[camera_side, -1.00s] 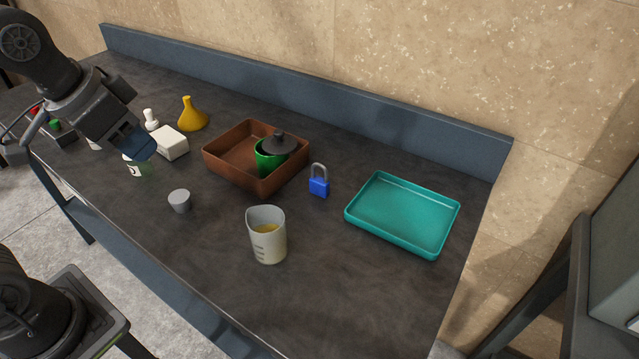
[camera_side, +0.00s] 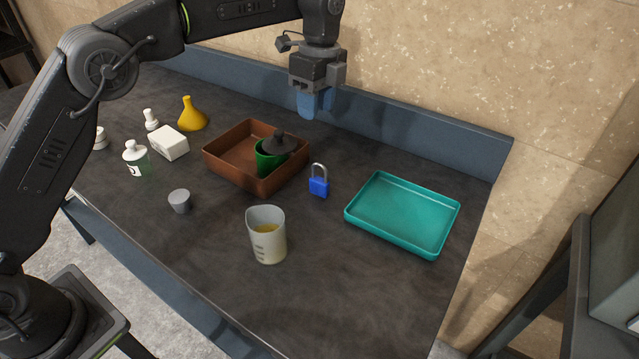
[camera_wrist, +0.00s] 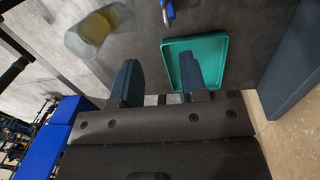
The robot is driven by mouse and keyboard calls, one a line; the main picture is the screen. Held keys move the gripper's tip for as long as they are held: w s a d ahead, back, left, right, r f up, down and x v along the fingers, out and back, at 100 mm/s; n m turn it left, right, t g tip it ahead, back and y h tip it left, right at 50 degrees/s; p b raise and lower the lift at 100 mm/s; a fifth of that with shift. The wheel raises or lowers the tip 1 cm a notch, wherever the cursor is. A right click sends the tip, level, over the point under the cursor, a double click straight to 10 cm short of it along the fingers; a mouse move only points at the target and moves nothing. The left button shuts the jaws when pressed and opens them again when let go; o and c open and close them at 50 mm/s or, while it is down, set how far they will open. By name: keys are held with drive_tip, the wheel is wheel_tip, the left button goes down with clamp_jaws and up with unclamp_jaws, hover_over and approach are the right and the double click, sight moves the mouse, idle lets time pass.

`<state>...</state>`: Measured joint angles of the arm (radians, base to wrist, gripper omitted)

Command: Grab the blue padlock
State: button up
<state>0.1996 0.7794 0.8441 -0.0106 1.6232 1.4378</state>
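The blue padlock (camera_side: 319,187) stands upright on the dark table, between the brown tray and the teal tray, its grey shackle up. In the wrist view the padlock (camera_wrist: 168,12) shows at the top edge, partly cut off. My gripper (camera_side: 315,108) is above the table, higher than the padlock and toward the back wall, pointing down. In the wrist view its two blue fingers (camera_wrist: 160,80) are spread apart with nothing between them.
The teal tray (camera_side: 402,246) is right of the padlock. The brown tray (camera_side: 228,177) with a green cup (camera_side: 268,160) is on its left. A beaker (camera_side: 268,243) of yellow liquid stands in front. A blue ledge (camera_side: 420,150) runs along the back.

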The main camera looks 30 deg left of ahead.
sight(314, 166)
drive_tip(key=f, duration=0.9)
drive_tip(key=shift+s+d+f, duration=0.1)
drive_tip(key=shift+s+f, duration=0.15)
drive_tip(key=shift+f, duration=0.05)
drive_tip(key=shift+s+f, duration=0.1)
drive_tip(key=shift+f, duration=2.4)
clamp_jaws()
